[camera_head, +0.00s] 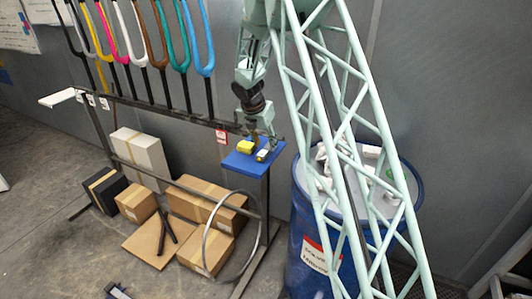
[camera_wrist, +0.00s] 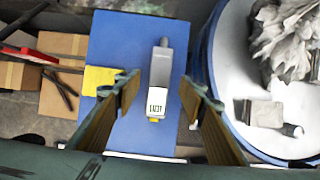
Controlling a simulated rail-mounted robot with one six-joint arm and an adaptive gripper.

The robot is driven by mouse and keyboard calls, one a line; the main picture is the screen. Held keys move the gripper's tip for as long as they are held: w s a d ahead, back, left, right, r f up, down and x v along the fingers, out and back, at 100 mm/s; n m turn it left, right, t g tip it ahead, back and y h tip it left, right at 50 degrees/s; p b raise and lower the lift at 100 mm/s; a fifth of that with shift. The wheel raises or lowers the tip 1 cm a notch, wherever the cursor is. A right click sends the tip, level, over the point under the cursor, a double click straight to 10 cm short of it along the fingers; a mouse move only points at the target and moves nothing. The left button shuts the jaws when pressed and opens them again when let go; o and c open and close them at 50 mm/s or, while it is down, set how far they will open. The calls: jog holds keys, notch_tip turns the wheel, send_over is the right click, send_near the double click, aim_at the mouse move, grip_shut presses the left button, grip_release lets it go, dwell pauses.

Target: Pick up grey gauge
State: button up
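The grey gauge (camera_wrist: 163,72) lies on a small blue platform (camera_wrist: 118,30) in the wrist view, with a white display end and a small yellow tip towards me. My gripper (camera_wrist: 160,92) is open, with one finger to the left of the gauge and one to the right, apart from it. In the head view my gripper (camera_head: 258,134) is low over the blue platform (camera_head: 241,164), and the gauge (camera_head: 262,155) shows as a small pale piece beside a yellow block (camera_head: 245,147). How high the fingertips are above the platform I cannot tell.
The yellow block also shows close by my left finger in the wrist view (camera_wrist: 98,78). A blue drum (camera_head: 305,225) with white debris on top stands right of the platform. Coloured forks (camera_head: 204,40) hang on a rack at the left; cardboard boxes (camera_head: 205,200) sit below.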

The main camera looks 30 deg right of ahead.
aim_at(266, 149)
jog(key=shift+x, duration=1.75)
jog(key=shift+a, duration=0.1)
jog(key=shift+c, duration=0.2)
jog(key=c, duration=1)
jog(key=shift+r, duration=0.1)
jog(key=shift+w+r, duration=0.1)
jog(key=shift+r, duration=1.5)
jog(key=shift+s+r, duration=0.15)
jog(key=shift+s, duration=0.05)
jog(key=s+a, duration=0.1)
jog(key=s, duration=0.4)
jog(key=s+a+r+b, duration=0.1)
jog(key=s+a, duration=0.1)
jog(key=s, duration=0.3)
jog(key=s+a+b, duration=0.1)
jog(key=s, duration=0.4)
jog(key=shift+a+r, duration=0.2)
jog(key=shift+a, duration=0.05)
